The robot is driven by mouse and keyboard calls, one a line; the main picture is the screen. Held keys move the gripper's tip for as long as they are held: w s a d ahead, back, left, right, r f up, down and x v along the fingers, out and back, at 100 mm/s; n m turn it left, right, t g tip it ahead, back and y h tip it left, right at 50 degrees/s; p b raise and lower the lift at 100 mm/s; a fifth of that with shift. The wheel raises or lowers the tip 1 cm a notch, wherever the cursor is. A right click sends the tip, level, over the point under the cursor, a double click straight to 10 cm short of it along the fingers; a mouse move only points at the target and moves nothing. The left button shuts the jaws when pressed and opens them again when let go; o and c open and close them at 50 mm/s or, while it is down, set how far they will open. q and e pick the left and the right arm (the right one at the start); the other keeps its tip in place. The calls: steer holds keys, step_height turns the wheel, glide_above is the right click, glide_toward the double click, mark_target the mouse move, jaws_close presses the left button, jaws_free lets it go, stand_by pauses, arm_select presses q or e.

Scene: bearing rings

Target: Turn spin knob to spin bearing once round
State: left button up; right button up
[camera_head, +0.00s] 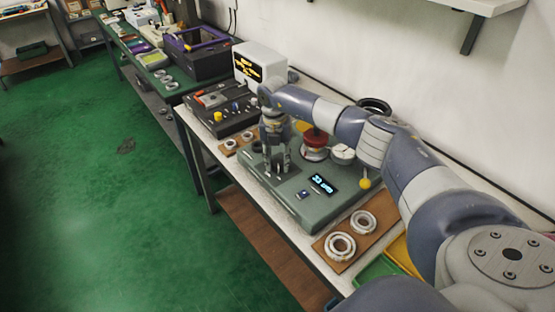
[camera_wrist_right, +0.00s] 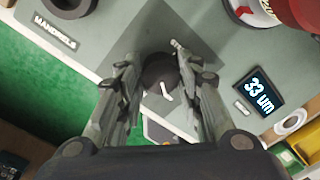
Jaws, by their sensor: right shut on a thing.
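The green-grey test machine (camera_head: 310,205) stands on the white table. My right gripper (camera_head: 277,170) points down over its near left part. In the right wrist view my right gripper (camera_wrist_right: 155,62) has its fingers around the round black spin knob (camera_wrist_right: 160,72), which bears a white pointer mark (camera_wrist_right: 166,91). The gripper is shut on the knob. In the head view the fingers hide the knob. A red cylinder (camera_head: 315,138) with a pale ring (camera_head: 317,153) under it stands behind the gripper; I cannot tell which part is the bearing. The lit display (camera_wrist_right: 261,92) reads 33 um.
A white dial (camera_head: 342,153) and a yellow-tipped lever (camera_head: 365,183) are right of the red cylinder. Two bearing rings (camera_head: 341,246) lie on a brown board at the near right. A dark panel with knobs (camera_head: 225,117) is at the left.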

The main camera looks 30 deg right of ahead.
mark_target(276, 162)
steer(key=o, duration=1.1)
steer(key=r, duration=1.2)
steer(key=shift+w+a, duration=0.2)
